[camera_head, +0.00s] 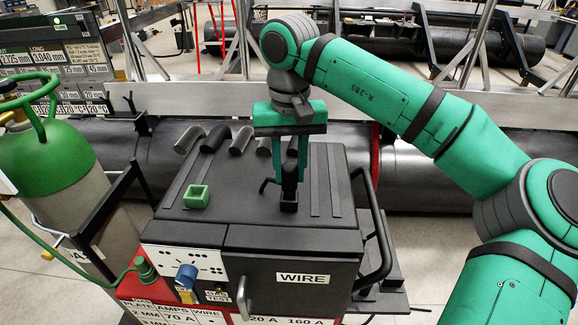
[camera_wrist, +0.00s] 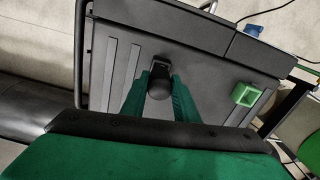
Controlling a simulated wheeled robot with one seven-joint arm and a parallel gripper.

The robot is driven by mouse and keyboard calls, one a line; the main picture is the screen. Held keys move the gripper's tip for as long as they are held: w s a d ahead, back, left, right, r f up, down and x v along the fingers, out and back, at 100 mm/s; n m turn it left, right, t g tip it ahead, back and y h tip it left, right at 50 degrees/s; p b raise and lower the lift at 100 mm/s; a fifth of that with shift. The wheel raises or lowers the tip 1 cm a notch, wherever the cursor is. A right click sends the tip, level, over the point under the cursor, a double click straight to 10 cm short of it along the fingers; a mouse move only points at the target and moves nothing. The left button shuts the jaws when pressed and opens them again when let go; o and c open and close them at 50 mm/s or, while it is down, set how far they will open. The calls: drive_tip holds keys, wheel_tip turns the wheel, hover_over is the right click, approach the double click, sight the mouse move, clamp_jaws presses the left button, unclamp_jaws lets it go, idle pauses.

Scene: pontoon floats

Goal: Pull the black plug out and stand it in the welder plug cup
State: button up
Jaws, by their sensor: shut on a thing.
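The black plug (camera_head: 289,183) stands upright on the flat top of the dark welder, its lower end at a small black block (camera_head: 288,207). My gripper (camera_head: 291,180) points down from above, with its two green fingers shut on the plug. In the wrist view the plug's round dark end (camera_wrist: 160,88) shows between the fingertips (camera_wrist: 160,95). Whether the plug's lower end is inside the block or only above it, I cannot tell. The green square cup (camera_head: 197,196) stands on the welder top to the left of the plug. It looks empty, and it also shows in the wrist view (camera_wrist: 246,94).
Several dark cylinders (camera_head: 240,140) lie along the back of the welder top (camera_head: 235,200). A black handle (camera_head: 375,225) rises at its right side. A green gas bottle (camera_head: 50,150) stands at the left. The top between plug and cup is clear.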

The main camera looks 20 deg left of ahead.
drive_tip(key=shift+f, duration=1.15)
drive_tip(key=o, duration=1.2)
wheel_tip(320, 180, up, 11)
drive_tip(key=shift+f, duration=0.15)
